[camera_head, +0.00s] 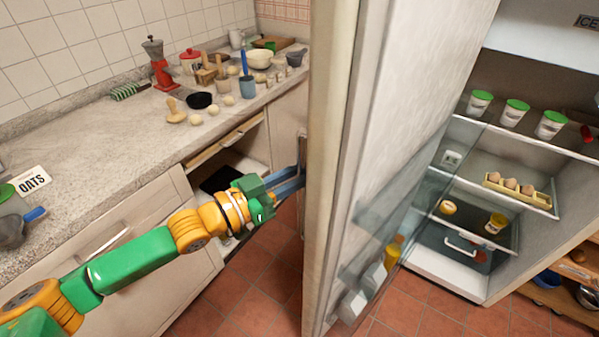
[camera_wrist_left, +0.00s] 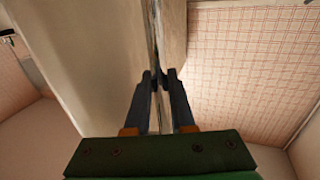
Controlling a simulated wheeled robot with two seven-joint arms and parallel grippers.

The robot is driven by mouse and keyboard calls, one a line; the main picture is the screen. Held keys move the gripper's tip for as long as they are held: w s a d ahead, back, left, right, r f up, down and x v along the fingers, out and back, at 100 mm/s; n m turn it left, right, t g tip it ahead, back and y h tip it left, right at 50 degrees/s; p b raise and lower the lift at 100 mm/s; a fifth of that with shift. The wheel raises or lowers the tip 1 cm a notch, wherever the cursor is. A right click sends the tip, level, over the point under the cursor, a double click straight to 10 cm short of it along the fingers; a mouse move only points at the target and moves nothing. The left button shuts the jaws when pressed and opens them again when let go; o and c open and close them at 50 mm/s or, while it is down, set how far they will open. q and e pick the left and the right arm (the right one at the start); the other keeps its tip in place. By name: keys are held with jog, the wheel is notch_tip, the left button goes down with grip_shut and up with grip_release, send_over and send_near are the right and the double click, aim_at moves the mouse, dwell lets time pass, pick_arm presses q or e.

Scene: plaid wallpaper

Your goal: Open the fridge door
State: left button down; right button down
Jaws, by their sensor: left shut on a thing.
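The fridge door (camera_head: 385,130) stands wide open in the head view, its edge facing me and its inner shelves on the right. The fridge interior (camera_head: 500,170) shows tubs, eggs and jars on its shelves. My left gripper (camera_head: 299,176) reaches in from the left to the outer side of the door and is shut on the door handle (camera_head: 302,155). In the left wrist view, the fingers (camera_wrist_left: 159,80) close around a thin upright handle bar beside the pale door (camera_wrist_left: 100,55). My right gripper is not in view.
A counter (camera_head: 90,190) with many kitchen items runs along the left. Below it, a drawer (camera_head: 225,142) is partly open near my left gripper. Tiled floor (camera_head: 270,270) lies clear between the counter and door. A low wooden shelf (camera_head: 560,300) stands at right.

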pick_arm(q)
jog(key=c, duration=0.8)
grip_release()
jog(key=shift+w+d, duration=0.1)
jog(key=shift+o, duration=0.2)
jog(key=b+v, duration=0.2)
jog(key=v, duration=0.5)
